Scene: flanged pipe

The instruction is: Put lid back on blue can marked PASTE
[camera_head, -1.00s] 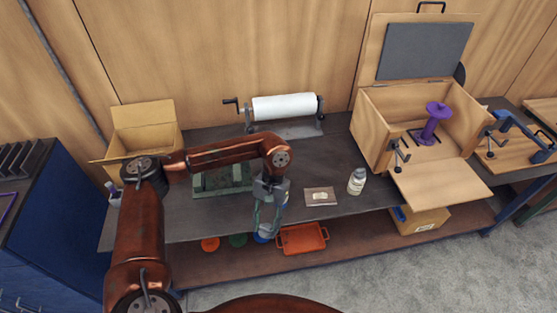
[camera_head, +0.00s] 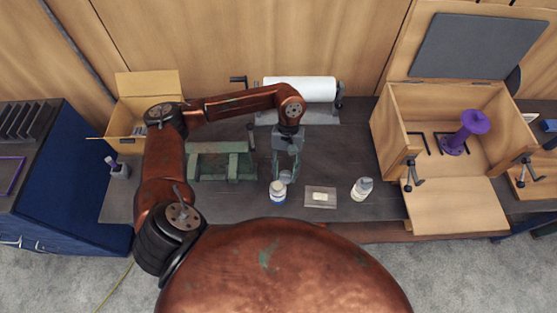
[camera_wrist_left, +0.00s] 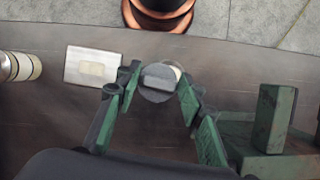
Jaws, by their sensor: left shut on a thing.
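The small can (camera_head: 278,192) with blue and white on its side stands upright near the table's front edge; its marking is too small to read. My left gripper (camera_head: 286,174) is just behind and above it. In the left wrist view my left gripper (camera_wrist_left: 157,90) is shut on a grey round lid (camera_wrist_left: 157,92), held between the green fingertips. The lid hides most of what lies under it; a pale edge (camera_wrist_left: 178,72) shows beside it. I cannot tell whether the lid touches the can. My right gripper is not in view.
A green metal fixture (camera_head: 222,163) is to the left. A paper roll (camera_head: 300,89) is behind. An open wooden box (camera_head: 440,150) stands right.

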